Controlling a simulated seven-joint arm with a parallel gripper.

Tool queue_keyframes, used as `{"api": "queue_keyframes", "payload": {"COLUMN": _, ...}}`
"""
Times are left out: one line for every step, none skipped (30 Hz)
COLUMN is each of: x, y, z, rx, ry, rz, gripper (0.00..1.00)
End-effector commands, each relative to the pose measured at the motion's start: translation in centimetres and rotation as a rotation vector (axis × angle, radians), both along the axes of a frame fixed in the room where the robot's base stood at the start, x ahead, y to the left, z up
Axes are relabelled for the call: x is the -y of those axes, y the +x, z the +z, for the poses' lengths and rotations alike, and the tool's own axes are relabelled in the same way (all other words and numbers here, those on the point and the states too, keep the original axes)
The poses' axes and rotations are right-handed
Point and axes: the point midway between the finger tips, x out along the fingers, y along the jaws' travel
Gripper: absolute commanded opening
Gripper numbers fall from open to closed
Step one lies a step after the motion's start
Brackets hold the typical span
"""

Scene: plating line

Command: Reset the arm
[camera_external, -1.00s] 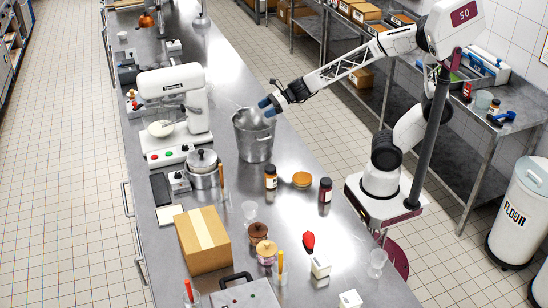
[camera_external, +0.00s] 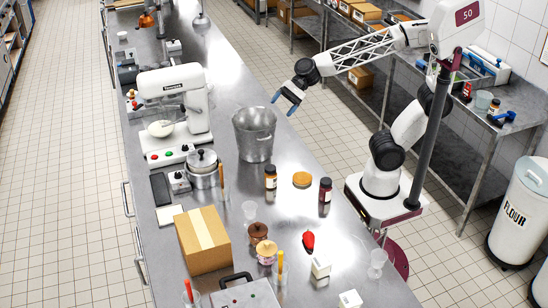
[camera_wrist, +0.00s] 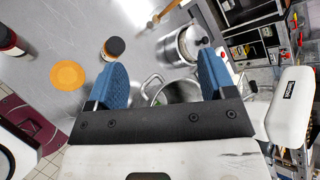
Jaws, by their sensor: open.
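My gripper (camera_external: 283,103) is open and empty, raised in the air to the right of and above the metal pot (camera_external: 256,140). Its two blue fingers stand apart with nothing between them. In the wrist view my gripper (camera_wrist: 160,85) shows both fingers, with the pot (camera_wrist: 178,92) partly hidden behind the dark gripper body. Something green shows inside the pot in the wrist view, too covered to identify.
A white stand mixer (camera_external: 172,95) stands left of the pot. A lidded saucepan (camera_external: 203,170), an amber jar (camera_external: 271,177), an orange-brown round item (camera_external: 302,180) and a dark jar (camera_external: 325,190) stand nearer. A cardboard box (camera_external: 203,240) sits front left. Air around the gripper is clear.

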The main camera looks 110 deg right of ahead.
Motion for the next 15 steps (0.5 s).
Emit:
{"api": "queue_keyframes", "payload": {"x": -1.2, "y": -1.1, "z": -0.5, "rx": -0.005, "ry": -0.07, "rz": 0.069, "gripper": 0.77}}
{"api": "queue_keyframes", "payload": {"x": -1.8, "y": -1.8, "z": -0.9, "rx": -0.009, "ry": -0.117, "rz": 0.114, "gripper": 0.77}}
{"api": "queue_keyframes", "payload": {"x": -2.6, "y": -2.7, "z": -1.4, "rx": -0.012, "ry": -0.177, "rz": 0.173, "gripper": 0.77}}
{"api": "queue_keyframes", "payload": {"x": -3.1, "y": -3.5, "z": -1.8, "rx": -0.015, "ry": -0.223, "rz": 0.219, "gripper": 0.77}}
{"api": "queue_keyframes", "payload": {"x": -3.6, "y": -4.2, "z": -2.3, "rx": -0.018, "ry": -0.269, "rz": 0.265, "gripper": 0.77}}
{"api": "queue_keyframes", "payload": {"x": -4.2, "y": -5.1, "z": -2.8, "rx": -0.021, "ry": -0.328, "rz": 0.325, "gripper": 0.77}}
{"api": "queue_keyframes", "payload": {"x": -4.7, "y": -5.9, "z": -3.2, "rx": -0.024, "ry": -0.371, "rz": 0.372, "gripper": 0.77}}
{"api": "queue_keyframes", "payload": {"x": -5.1, "y": -6.6, "z": -3.6, "rx": -0.026, "ry": -0.416, "rz": 0.419, "gripper": 0.77}}
{"api": "queue_keyframes", "payload": {"x": -5.5, "y": -7.6, "z": -4.1, "rx": -0.028, "ry": -0.474, "rz": 0.48, "gripper": 0.77}}
{"api": "queue_keyframes", "payload": {"x": -5.8, "y": -8.3, "z": -4.5, "rx": -0.03, "ry": -0.519, "rz": 0.527, "gripper": 0.77}}
{"api": "queue_keyframes", "payload": {"x": -6.1, "y": -9.1, "z": -4.9, "rx": -0.033, "ry": -0.561, "rz": 0.574, "gripper": 0.77}}
{"api": "queue_keyframes", "payload": {"x": -6.4, "y": -10.1, "z": -5.4, "rx": -0.034, "ry": -0.618, "rz": 0.638, "gripper": 0.77}}
{"api": "queue_keyframes", "payload": {"x": -6.6, "y": -10.9, "z": -5.8, "rx": -0.036, "ry": -0.661, "rz": 0.685, "gripper": 0.77}}
{"api": "queue_keyframes", "payload": {"x": -6.8, "y": -11.6, "z": -6.1, "rx": -0.038, "ry": -0.704, "rz": 0.734, "gripper": 0.77}}
{"api": "queue_keyframes", "payload": {"x": -7.0, "y": -12.6, "z": -6.7, "rx": -0.041, "ry": -0.757, "rz": 0.798, "gripper": 0.77}}
